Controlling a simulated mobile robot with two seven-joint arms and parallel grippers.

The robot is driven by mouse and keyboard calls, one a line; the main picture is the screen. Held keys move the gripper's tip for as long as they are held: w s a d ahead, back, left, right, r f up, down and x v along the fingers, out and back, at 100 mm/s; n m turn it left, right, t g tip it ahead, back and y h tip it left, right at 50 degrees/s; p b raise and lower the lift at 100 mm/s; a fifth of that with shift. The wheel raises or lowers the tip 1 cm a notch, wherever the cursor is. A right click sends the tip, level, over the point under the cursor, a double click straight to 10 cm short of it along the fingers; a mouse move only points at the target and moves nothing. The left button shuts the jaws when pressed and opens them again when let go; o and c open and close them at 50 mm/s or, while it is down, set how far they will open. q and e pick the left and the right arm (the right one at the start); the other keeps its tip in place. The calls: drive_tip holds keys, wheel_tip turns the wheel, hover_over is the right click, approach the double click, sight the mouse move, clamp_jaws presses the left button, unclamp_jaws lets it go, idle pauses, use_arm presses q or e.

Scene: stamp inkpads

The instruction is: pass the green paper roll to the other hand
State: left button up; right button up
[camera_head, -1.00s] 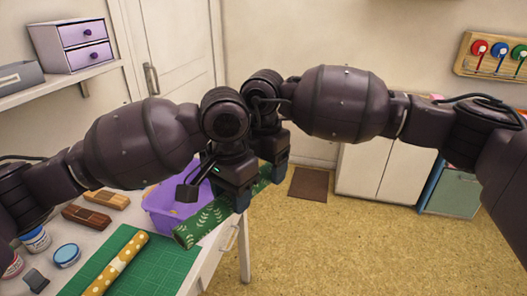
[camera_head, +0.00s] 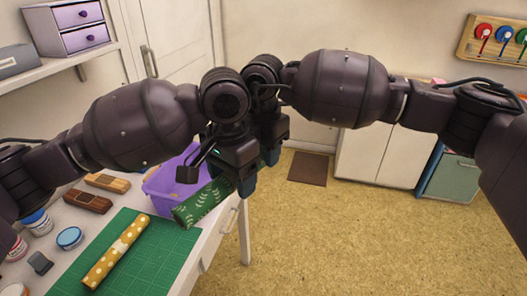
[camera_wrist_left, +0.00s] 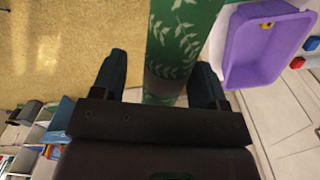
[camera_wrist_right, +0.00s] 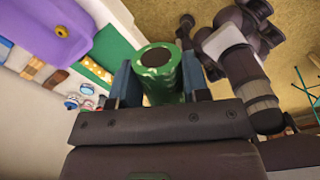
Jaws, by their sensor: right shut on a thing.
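The green paper roll (camera_head: 198,205) with pale leaf prints is held in the air near the table's right edge. Its near end shows in the head view; the rest passes behind my grippers. My left gripper (camera_head: 247,188) is the lower one. In the left wrist view its two fingers stand on either side of the roll (camera_wrist_left: 180,45), with a clear gap at the left finger, so it is open around it. My right gripper (camera_head: 272,157) is just beyond, shut on the roll. In the right wrist view the roll's open end (camera_wrist_right: 157,58) shows between its fingers.
A purple bin (camera_head: 165,188) stands on the table behind the roll. A green cutting mat (camera_head: 155,262) bears a yellow dotted roll (camera_head: 115,252). Inkpads, stamps and jars sit at the table's left. Open floor (camera_head: 350,240) lies right of the table.

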use_arm(q)
drive_tip(key=shift+o, duration=0.2)
drive_tip(key=shift+r, duration=0.1)
wheel_tip(320, 180, up, 12)
idle(0.6)
